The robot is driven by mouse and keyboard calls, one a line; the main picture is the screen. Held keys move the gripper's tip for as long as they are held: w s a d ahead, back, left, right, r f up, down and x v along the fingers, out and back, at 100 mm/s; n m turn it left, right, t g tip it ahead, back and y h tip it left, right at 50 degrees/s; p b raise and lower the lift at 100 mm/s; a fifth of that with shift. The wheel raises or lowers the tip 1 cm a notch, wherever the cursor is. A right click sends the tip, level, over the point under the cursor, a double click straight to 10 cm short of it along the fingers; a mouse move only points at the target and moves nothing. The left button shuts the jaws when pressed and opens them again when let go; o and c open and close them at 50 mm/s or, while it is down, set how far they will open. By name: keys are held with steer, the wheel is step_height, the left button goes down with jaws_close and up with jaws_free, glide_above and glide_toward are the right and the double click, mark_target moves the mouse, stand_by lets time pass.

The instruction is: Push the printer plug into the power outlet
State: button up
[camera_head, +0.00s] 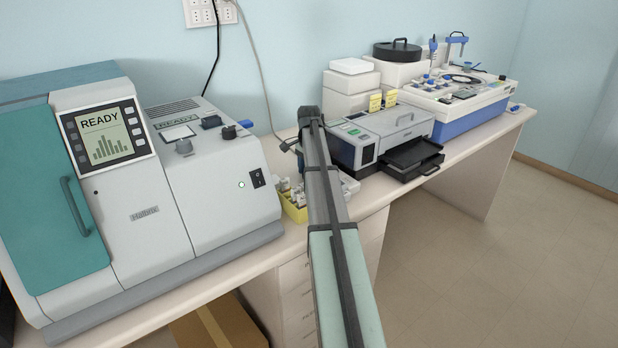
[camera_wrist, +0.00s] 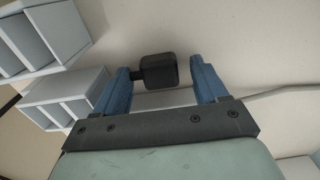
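The black printer plug (camera_wrist: 159,72) lies between the blue fingers of my gripper (camera_wrist: 162,80) in the wrist view. A small dark stub on its left side reaches the left finger; a gap shows between the plug and the right finger. My gripper looks open around it. In the head view my arm hides most of the gripper; a small dark piece (camera_head: 288,146) shows left of the arm, too small to tell what it is. The white power outlet (camera_head: 210,12) is on the wall at the top, with a black cord plugged in. The printer (camera_head: 385,137) stands right of my arm.
A large grey and teal machine (camera_head: 146,214) fills the left of the bench. A yellow rack (camera_head: 294,212) with small bottles sits beside my arm. A grey cord (camera_head: 260,75) hangs down the wall. White boxes (camera_head: 350,90) and a blue-based stainer (camera_head: 470,119) stand farther right.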

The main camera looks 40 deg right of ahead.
steer(key=c, duration=1.1)
steer(key=shift+o, duration=0.2)
steer(key=shift+r, duration=0.1)
step_height(320, 180, up, 10)
stand_by(0.3)
